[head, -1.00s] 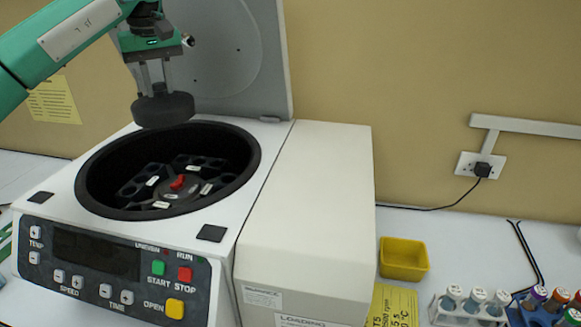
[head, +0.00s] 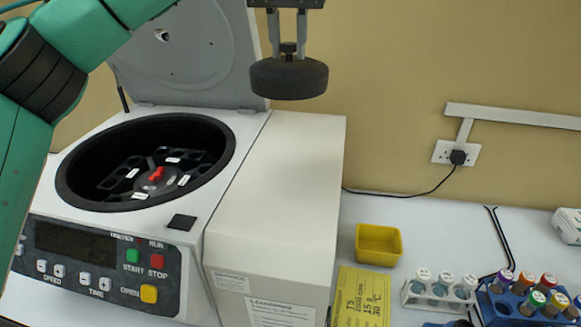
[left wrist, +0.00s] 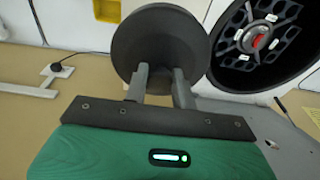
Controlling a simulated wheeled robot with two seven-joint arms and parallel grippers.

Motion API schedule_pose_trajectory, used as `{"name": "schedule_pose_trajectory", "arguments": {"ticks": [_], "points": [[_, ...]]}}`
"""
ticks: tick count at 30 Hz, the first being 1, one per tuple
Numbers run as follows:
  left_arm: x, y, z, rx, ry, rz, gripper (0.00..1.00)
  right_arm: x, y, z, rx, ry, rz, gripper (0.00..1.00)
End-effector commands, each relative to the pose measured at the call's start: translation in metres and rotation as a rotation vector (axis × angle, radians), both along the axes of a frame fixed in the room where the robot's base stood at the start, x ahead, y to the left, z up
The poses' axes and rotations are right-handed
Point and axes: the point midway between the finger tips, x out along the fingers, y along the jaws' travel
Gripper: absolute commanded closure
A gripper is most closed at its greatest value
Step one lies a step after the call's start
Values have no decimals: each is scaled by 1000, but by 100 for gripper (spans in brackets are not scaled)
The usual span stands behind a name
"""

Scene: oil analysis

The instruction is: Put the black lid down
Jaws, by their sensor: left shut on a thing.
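The black lid (head: 288,79) is a round dark disc with a small knob on top. My left gripper (head: 289,48) is shut on that knob and holds the lid in the air, level, above the back of the centrifuge's right-hand housing. In the left wrist view the lid (left wrist: 160,45) hangs between the fingertips of my left gripper (left wrist: 160,80). The centrifuge (head: 225,213) stands open with its grey cover raised. Its rotor (head: 150,182) with a red centre knob lies uncovered in the bowl. My right gripper is out of view.
The flat white top of the centrifuge housing (head: 290,165) is bare. To its right on the table are a yellow bin (head: 379,244), a yellow card (head: 362,295), a white rack (head: 437,300) and a blue rack (head: 515,312) with tubes. A cable (head: 405,197) runs along the wall.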

Motion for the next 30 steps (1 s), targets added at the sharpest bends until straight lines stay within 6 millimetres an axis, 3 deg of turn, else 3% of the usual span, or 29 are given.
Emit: {"name": "schedule_pose_trajectory", "arguments": {"ticks": [15,30], "points": [[0,1,-124,1,5,-2,100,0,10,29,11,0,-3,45],[0,1,-182,2,3,0,100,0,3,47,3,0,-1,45]]}}
